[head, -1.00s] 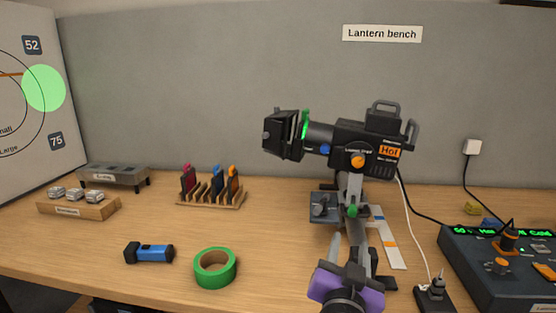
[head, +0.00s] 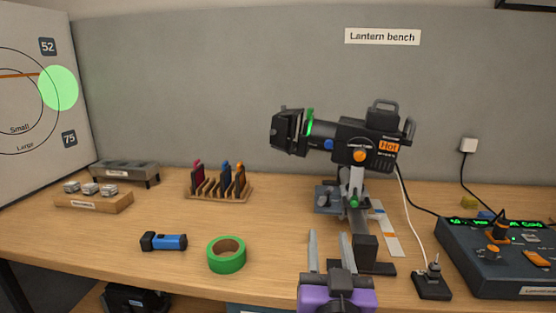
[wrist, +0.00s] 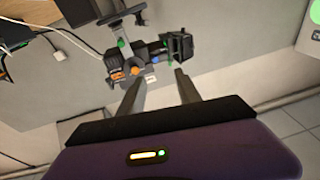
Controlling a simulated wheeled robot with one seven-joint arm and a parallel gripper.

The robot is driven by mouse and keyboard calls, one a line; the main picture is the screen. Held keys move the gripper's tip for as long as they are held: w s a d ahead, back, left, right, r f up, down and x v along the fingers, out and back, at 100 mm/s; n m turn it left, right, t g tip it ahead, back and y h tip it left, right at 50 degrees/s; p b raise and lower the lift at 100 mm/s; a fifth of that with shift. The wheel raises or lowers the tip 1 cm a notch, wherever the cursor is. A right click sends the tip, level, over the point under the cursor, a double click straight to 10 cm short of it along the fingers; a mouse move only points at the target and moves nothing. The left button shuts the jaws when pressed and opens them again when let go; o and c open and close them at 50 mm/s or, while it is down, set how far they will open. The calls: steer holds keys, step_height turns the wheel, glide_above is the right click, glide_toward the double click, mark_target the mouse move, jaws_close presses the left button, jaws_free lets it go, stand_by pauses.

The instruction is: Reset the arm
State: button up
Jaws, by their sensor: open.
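My gripper (head: 329,240) is purple with two grey fingers, at the front edge of the bench in the head view. Its fingers are apart with nothing between them. In the wrist view my gripper (wrist: 157,82) also shows open and empty. Beyond it stands a black lantern (head: 365,140) with a "Hot" label, on a stand on the bench; a green strip shows near its front. The lantern also shows in the wrist view (wrist: 138,70), apart from the fingers.
A green tape roll (head: 226,255) and a blue torch (head: 164,242) lie left of my gripper. A rack of coloured holders (head: 219,190) stands behind them. A fader console (head: 505,262) is at the right, beside a switch box (head: 432,285) with a white cable.

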steer(key=s+d+f+n+y+p, duration=0.1)
steer(key=s+f+n+y, duration=0.1)
steer(key=s+f, duration=0.35)
steer(key=s+d+f+n+y, duration=0.1)
steer(key=s+f+n+y, duration=0.2)
steer(key=s, duration=0.5)
steer(key=s+d+f+m+g+h+p, duration=0.1)
steer(key=s+d+f, duration=0.1)
steer(key=s, duration=0.7)
steer(key=s+d+f+m+g+h+p, duration=0.1)
steer(key=s+d+f+g, duration=0.1)
steer(key=s, duration=0.8)
steer(key=s+d+f+m+g+h, duration=0.1)
steer(key=s+d, duration=0.4)
steer(key=s, duration=0.5)
step_height(320, 180, down, 2)
steer(key=shift+f+g+h+p, duration=0.3)
steer(key=shift+g+p, duration=0.1)
steer(key=shift+g, duration=0.1)
